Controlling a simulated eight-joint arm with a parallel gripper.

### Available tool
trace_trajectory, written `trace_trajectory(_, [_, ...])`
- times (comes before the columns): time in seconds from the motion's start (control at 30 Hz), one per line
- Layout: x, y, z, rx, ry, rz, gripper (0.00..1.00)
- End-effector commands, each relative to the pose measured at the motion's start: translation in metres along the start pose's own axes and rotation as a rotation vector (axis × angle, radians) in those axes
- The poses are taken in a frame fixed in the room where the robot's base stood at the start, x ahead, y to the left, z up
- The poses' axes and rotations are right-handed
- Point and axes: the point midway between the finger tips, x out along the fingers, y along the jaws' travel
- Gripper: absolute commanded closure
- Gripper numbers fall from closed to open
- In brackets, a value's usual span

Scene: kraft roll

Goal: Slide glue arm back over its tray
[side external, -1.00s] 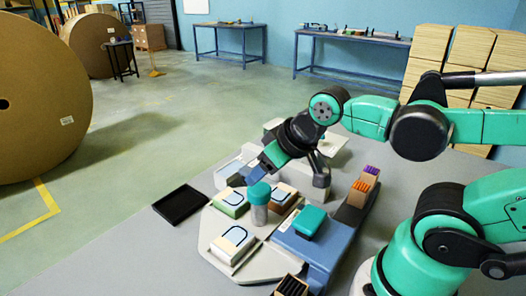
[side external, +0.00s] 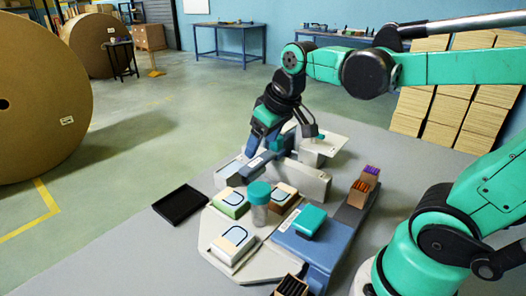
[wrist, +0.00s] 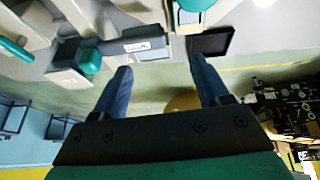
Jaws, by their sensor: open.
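A pale grey arm-like bar (side external: 302,178) runs across the back of the machine; I take it as the glue arm. A white label (wrist: 145,46) with dark lettering is on a part beside it, too small to read surely. A pale flat tray-like part (side external: 229,171) lies at its left end, partly hidden. My gripper (side external: 250,148) is open with its fingers pointing down, above and behind the labelled part. In the wrist view the empty gripper (wrist: 164,82) has its two blue fingers wide apart. I cannot tell whether a finger touches anything.
A jar with teal cap (side external: 259,203) stands among several pads in front. A teal block (side external: 309,220) sits on the blue housing. A teal knob (side external: 321,137) is at the back right. A black tray (side external: 181,204) lies left on open table. Small boxes (side external: 364,187) stand right.

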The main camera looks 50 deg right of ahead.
Motion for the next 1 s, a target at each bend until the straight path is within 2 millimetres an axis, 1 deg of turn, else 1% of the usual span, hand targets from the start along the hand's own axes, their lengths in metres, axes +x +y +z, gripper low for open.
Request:
trace_trajectory(0.03, [0.001, 0.014, -0.011, 0.005, -0.048, 0.009, 0.32])
trace_trajectory(0.2, [0.013, 0.060, -0.036, 0.001, -0.217, 0.004, 0.32])
trace_trajectory(0.3, [0.023, 0.085, -0.043, 0.001, -0.302, -0.014, 0.32])
trace_trajectory(0.43, [0.035, 0.109, -0.045, 0.001, -0.378, -0.039, 0.32])
trace_trajectory(0.5, [0.039, 0.117, -0.045, 0.000, -0.403, -0.050, 0.32])
trace_trajectory(0.6, [0.043, 0.122, -0.044, 0.000, -0.420, -0.058, 0.32])
trace_trajectory(0.77, [0.058, 0.122, -0.038, -0.001, -0.425, -0.060, 0.32])
trace_trajectory(1.0, [0.085, 0.120, -0.026, -0.001, -0.423, -0.059, 0.32])
